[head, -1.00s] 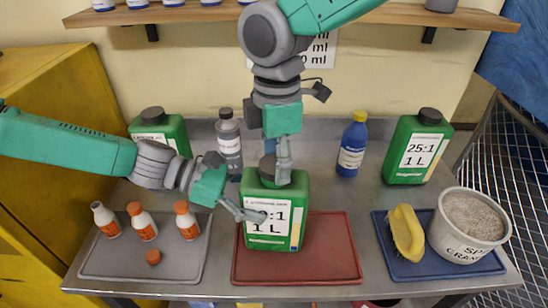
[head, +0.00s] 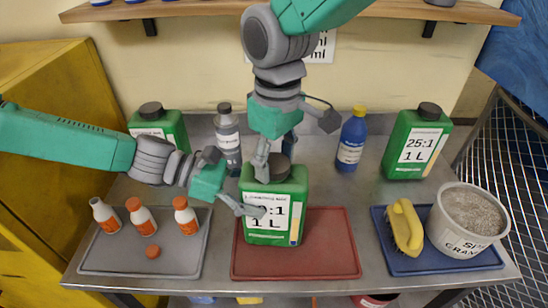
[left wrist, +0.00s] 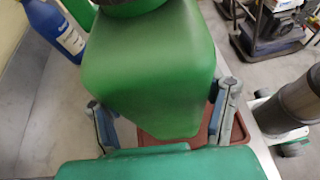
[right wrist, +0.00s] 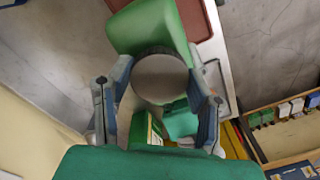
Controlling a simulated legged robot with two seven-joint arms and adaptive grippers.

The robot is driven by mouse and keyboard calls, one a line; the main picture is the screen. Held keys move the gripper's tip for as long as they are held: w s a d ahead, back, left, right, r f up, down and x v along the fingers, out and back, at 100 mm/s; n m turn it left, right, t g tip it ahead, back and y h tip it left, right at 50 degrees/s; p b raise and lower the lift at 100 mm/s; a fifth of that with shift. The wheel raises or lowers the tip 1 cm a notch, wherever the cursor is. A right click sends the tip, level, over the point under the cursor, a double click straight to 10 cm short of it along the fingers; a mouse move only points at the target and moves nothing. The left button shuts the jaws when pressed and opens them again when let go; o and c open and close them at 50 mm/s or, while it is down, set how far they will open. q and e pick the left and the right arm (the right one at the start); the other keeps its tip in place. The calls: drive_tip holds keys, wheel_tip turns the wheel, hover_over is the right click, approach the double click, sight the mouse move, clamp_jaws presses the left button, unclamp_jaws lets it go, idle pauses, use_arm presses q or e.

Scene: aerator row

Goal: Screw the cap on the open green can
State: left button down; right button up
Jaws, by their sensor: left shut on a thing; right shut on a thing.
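The green can (head: 275,222) with the 25:1 label stands upright at the back of the red tray. My left gripper (head: 247,209) is shut on its body; in the left wrist view the fingers lie on both sides of the green can (left wrist: 155,75). A dark round cap (head: 279,170) sits at the top of this can. My right gripper (head: 274,162) comes from above and is shut on the cap. In the right wrist view the grey cap disc (right wrist: 160,76) lies between the fingers. The can's neck is hidden, so I cannot tell how the cap is seated.
Two other green cans, one at back left (head: 160,124) and one at right (head: 415,145), have dark caps. A grey bottle (head: 228,140) and a blue bottle (head: 351,143) stand behind. The grey tray (head: 120,263) holds small bottles; the blue tray (head: 425,268) holds a brush and bucket.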

drive_tip(key=shift+s+a+m, duration=0.1)
drive_tip(key=shift+a+m, duration=0.1)
drive_tip(key=shift+m, duration=0.5)
drive_tip(key=o, duration=0.7)
drive_tip(key=shift+d+r, duration=0.1)
drive_tip(key=shift+r, duration=2.2)
